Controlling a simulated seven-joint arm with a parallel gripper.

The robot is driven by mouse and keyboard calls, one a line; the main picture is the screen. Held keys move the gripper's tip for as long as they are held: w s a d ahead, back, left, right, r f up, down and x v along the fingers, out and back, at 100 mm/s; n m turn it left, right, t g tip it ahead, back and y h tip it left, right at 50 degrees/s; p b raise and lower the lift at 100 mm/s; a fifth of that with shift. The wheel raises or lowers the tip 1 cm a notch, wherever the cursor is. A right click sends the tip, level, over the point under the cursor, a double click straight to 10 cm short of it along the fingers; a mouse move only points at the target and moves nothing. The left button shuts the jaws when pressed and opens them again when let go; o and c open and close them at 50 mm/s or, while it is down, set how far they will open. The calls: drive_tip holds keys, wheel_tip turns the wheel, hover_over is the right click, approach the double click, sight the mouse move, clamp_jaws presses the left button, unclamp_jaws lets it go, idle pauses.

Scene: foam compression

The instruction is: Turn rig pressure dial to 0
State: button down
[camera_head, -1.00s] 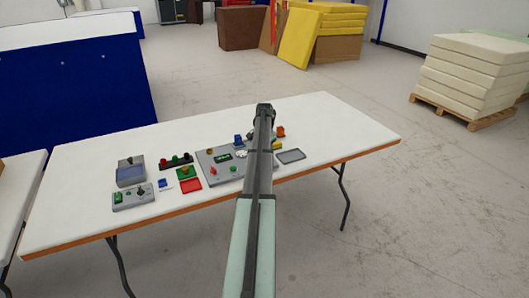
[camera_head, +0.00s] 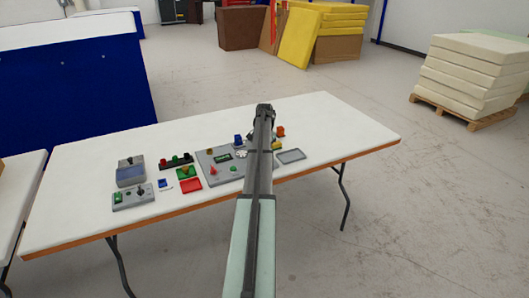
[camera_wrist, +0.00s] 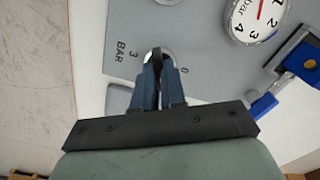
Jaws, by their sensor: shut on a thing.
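The rig panel (camera_head: 215,176) is a grey plate on the white table, partly hidden by my arm in the head view. In the wrist view the same grey panel (camera_wrist: 205,30) carries the printed marks "BAR", "3" and "0". The pressure dial (camera_wrist: 158,54) is a small round knob between the "3" and the "0", mostly covered by my fingers. My gripper (camera_wrist: 156,75) is shut on the dial. A white round gauge (camera_wrist: 257,14) with a red needle shows at the top right of the wrist view. The dial's pointer is hidden.
A blue clamp-like part (camera_wrist: 300,62) stands to the right of the dial. In the head view a grey tray (camera_head: 291,156) lies right of my arm, and a red tray (camera_head: 190,185) and a control box (camera_head: 133,196) lie to the left. The table's right end is clear.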

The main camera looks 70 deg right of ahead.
drive_tip(key=shift+n, duration=0.3)
drive_tip(key=n, duration=1.1)
drive_tip(key=shift+n, duration=0.3)
idle(0.3)
drive_tip(key=c, duration=1.2)
unclamp_jaws()
drive_tip(key=shift+r, duration=0.1)
wheel_tip(320, 180, up, 14)
drive_tip(key=shift+f, duration=0.2)
